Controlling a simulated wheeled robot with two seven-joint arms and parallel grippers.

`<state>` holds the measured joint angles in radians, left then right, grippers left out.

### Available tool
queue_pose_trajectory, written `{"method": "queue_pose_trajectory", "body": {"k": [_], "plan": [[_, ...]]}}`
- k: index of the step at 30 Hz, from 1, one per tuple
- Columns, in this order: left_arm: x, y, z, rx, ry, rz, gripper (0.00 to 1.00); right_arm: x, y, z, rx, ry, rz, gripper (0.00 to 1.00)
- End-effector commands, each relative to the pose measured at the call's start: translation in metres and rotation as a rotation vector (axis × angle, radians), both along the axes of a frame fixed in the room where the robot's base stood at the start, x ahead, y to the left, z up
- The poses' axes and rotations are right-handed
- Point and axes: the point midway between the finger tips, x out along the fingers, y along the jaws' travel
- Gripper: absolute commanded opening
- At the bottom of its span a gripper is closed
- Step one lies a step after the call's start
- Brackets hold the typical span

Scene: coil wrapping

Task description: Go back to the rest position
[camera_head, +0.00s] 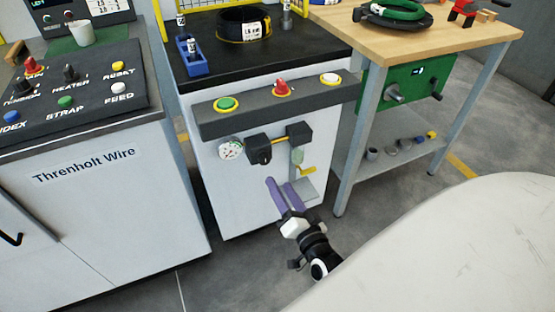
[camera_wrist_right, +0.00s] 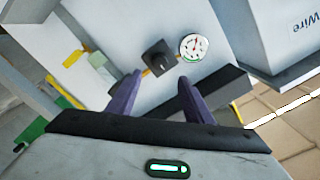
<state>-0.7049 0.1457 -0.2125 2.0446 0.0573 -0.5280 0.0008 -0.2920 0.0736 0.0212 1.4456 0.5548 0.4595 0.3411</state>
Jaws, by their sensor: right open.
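My right gripper (camera_head: 280,193) shows in the head view, low in front of the white cabinet (camera_head: 222,185) with the gauge and black valve parts. Its two purple fingers are apart with nothing between them. In the right wrist view the open fingers (camera_wrist_right: 160,95) point toward the cabinet front, with a black knob (camera_wrist_right: 159,57) and a round gauge (camera_wrist_right: 194,46) beyond them. I see no contact with the cabinet. My left gripper is in neither view.
A grey control console (camera_head: 75,100) labelled Threnholt Wire stands at left. A wooden workbench (camera_head: 440,38) with a green coil (camera_head: 397,10) stands at right. A black coil (camera_head: 243,22) and a blue tray (camera_head: 191,57) sit on the cabinet top. Floor shows between cabinet and console.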

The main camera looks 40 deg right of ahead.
Motion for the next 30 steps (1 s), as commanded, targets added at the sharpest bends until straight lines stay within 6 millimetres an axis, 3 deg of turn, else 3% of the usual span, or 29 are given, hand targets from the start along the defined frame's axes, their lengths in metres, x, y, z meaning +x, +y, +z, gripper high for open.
{"method": "queue_pose_trajectory", "body": {"k": [17, 20, 23, 27, 30], "plan": [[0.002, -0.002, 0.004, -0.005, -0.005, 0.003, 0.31, -0.001, 0.003, 0.001, -0.005, 0.007, 0.008, 0.47], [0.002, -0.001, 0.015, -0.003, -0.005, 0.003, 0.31, -0.008, 0.024, 0.003, -0.05, 0.071, 0.078, 0.47], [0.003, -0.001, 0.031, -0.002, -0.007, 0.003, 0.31, -0.028, 0.067, 0.004, -0.16, 0.209, 0.224, 0.47], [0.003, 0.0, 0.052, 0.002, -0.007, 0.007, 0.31, -0.08, 0.128, 0.001, -0.367, 0.441, 0.464, 0.47], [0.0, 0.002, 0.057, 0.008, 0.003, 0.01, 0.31, -0.121, 0.155, 0.0, -0.502, 0.58, 0.6, 0.47]]}}
